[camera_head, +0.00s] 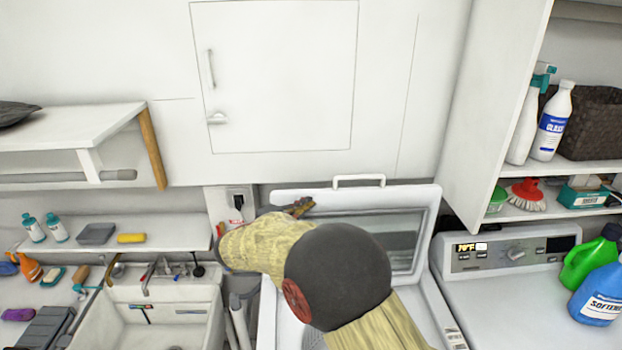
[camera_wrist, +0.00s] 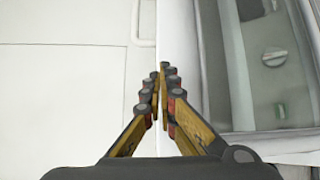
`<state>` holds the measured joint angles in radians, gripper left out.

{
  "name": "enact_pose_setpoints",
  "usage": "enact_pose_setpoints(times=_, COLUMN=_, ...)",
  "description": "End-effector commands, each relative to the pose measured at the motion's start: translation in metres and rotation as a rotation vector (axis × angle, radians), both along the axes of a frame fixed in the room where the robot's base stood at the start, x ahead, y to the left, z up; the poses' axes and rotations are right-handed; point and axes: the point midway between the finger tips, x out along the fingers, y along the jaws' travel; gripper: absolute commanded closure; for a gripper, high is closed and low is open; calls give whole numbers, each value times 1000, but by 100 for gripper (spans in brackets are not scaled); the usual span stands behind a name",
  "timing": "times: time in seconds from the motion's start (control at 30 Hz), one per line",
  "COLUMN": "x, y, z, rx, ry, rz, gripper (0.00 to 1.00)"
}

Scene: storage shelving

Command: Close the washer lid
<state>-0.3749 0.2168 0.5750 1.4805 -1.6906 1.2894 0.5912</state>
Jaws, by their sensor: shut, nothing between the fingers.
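The washer lid (camera_head: 355,196) stands raised against the wall in the head view, with a handle (camera_head: 358,180) on its top edge and a window in it. The washer body (camera_head: 268,322) is below it, mostly hidden by my arm. My gripper (camera_head: 300,206) is at the lid's upper left, overlapping the lid in the picture; contact cannot be told. In the wrist view my gripper (camera_wrist: 157,98) is shut and empty. The lid's pale frame (camera_wrist: 192,60) and window (camera_wrist: 255,60) lie to its right, and a white panel lies to its left.
A sink (camera_head: 145,322) stands left of the washer. A second machine with a control panel (camera_head: 515,252) stands on the right, with green and blue bottles (camera_head: 598,292) on it. Shelves flank both sides. A wall outlet (camera_head: 239,203) is close to my arm.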

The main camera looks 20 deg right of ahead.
Motion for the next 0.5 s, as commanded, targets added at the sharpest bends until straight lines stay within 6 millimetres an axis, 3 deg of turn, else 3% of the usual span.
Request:
enact_pose_setpoints(times=0.03, x=5, y=2, z=15, rx=-14, ry=-49, rz=11, gripper=100)
enact_pose_setpoints(times=0.1, x=8, y=4, z=26, rx=-25, ry=-102, rz=21, gripper=100)
enact_pose_setpoints(times=0.33, x=13, y=-7, z=28, rx=1, ry=-139, rz=10, gripper=100)
enact_pose_setpoints(times=0.5, x=30, y=-29, z=28, rx=1, ry=-138, rz=8, gripper=100)
